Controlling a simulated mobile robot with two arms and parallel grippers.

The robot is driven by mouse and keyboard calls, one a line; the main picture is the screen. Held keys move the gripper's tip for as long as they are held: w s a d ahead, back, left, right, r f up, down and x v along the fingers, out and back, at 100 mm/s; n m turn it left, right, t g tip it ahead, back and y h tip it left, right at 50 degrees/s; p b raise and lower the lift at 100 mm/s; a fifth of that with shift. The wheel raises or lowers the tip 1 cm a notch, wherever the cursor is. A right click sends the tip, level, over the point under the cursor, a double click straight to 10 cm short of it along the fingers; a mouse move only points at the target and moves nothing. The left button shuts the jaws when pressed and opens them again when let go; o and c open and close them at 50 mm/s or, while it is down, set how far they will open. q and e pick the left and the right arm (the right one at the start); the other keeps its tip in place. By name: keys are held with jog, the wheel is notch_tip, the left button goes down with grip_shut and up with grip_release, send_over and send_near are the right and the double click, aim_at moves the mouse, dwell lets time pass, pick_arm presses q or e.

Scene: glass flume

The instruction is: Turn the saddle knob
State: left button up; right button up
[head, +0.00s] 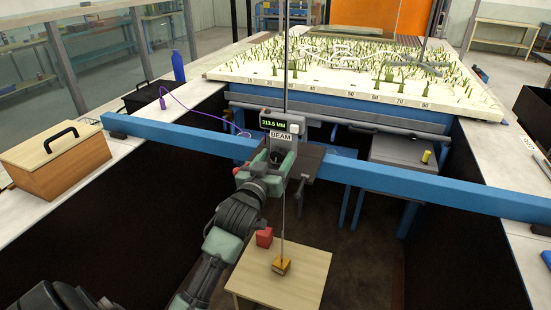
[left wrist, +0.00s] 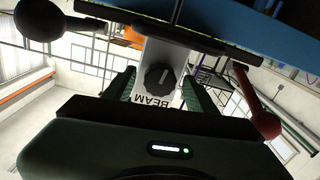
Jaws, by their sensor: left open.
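The saddle (head: 283,126) sits on the blue beam (head: 430,188), with a lit readout and a BEAM label. In the left wrist view, the saddle knob (left wrist: 159,77) is round and black with a pale pointer mark, on the pale saddle face. My left gripper (head: 274,167) is at the front of the saddle in the head view. Its green fingers stand open on either side of the knob, with visible gaps; I cannot tell the depth between tips and knob. My right gripper is not in view.
A black-ball lever (left wrist: 40,18) and a red-ball lever (left wrist: 264,124) flank the saddle in the left wrist view. A thin rod hangs from the saddle to an orange block (head: 281,265) over a small wooden table (head: 300,285). A wooden box (head: 55,160) stands left.

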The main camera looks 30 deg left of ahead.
pick_arm(q)
jog(key=shift+s, duration=0.1)
jog(key=shift+s+d+f, duration=0.1)
jog(key=shift+s, duration=0.25)
jog(key=b+v, duration=0.1)
jog(key=v, duration=0.6)
jog(key=shift+b, duration=0.3)
dwell(0.4)
